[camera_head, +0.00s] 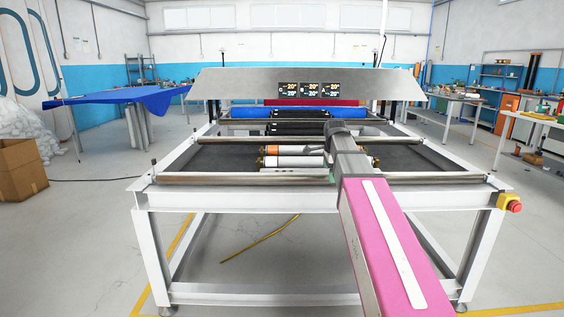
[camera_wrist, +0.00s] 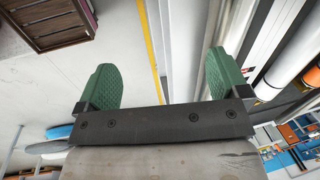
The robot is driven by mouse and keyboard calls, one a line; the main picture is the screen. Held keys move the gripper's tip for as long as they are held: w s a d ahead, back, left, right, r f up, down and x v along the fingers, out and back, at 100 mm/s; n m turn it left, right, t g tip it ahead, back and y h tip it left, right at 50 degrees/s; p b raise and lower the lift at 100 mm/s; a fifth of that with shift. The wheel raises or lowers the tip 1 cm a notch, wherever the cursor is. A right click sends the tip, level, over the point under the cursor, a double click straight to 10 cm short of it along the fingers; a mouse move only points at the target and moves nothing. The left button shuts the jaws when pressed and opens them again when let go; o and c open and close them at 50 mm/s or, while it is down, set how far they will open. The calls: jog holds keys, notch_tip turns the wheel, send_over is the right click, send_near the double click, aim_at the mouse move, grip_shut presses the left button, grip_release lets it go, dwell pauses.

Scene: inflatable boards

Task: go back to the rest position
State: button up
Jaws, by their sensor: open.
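My gripper (camera_wrist: 162,80) shows in the wrist view with its two green ribbed fingers wide apart and nothing between them. In the head view my pink arm reaches forward over the front rail of a white-framed machine (camera_head: 320,199). The end of the arm is above the machine's bed, near white and orange rollers (camera_head: 293,161).
A red stop button (camera_head: 515,207) sits on the machine's right front corner. A blue-covered table (camera_head: 120,97) and a cardboard box (camera_head: 20,170) stand at the left. Workbenches (camera_head: 540,119) stand at the right. A dark slatted crate (camera_wrist: 50,22) shows in the wrist view.

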jog(key=s+f+n+g, duration=0.1)
jog(key=s+f+n, duration=0.7)
jog(key=f, duration=0.8)
jog(key=s+f+n+g, duration=0.1)
jog(key=s+f+n, duration=0.8)
jog(key=s+f, duration=0.5)
notch_tip(320, 180, down, 3)
jog(key=shift+s+r, duration=0.1)
jog(key=shift+s, duration=0.15)
jog(key=shift+a, duration=0.1)
